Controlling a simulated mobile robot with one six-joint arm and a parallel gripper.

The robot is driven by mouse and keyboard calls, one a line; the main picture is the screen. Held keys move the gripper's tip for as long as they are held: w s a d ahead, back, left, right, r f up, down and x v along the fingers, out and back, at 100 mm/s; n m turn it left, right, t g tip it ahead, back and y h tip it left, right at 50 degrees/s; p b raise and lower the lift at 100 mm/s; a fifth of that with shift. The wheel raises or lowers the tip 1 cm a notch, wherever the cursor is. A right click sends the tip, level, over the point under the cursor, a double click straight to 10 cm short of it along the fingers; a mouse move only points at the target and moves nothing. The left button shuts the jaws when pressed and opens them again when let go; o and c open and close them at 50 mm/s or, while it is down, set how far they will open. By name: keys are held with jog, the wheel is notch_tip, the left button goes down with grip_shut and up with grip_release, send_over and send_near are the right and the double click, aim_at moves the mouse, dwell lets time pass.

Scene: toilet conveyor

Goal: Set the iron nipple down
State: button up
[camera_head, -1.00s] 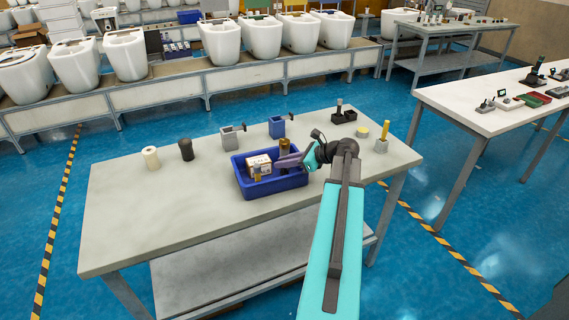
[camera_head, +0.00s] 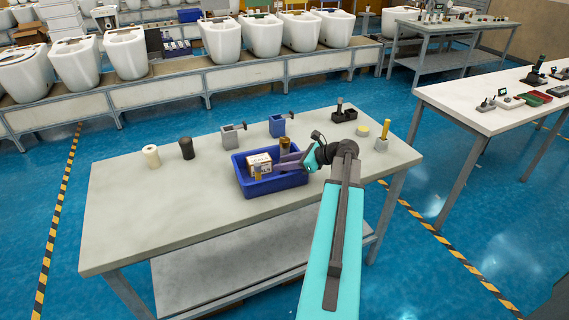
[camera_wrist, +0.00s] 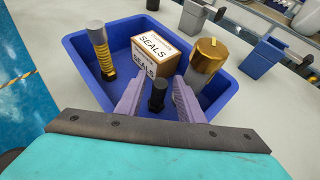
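The iron nipple (camera_wrist: 158,97) looks like a short dark upright cylinder in the blue bin (camera_wrist: 226,104). It sits between the two pale purple fingers of my gripper (camera_wrist: 157,90). A gap shows on each side of it, so the fingers are open around it and not pressed on it. Its lower end is partly hidden. In the head view my gripper (camera_head: 289,161) reaches into the bin (camera_head: 272,187) from the right, and the nipple cannot be made out there.
The bin also holds a SEALS box (camera_wrist: 153,55), a pin with a yellow coil (camera_wrist: 102,52) and a brass-topped cylinder (camera_wrist: 206,62). On the bench (camera_head: 150,215) stand a cream roll (camera_head: 151,156), a black cylinder (camera_head: 186,149), a grey vise (camera_head: 232,137) and a blue one (camera_head: 277,127).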

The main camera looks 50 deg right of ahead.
jog(key=b+v, duration=0.2)
jog(key=v, duration=1)
jog(key=shift+s, duration=0.15)
dwell(0.7)
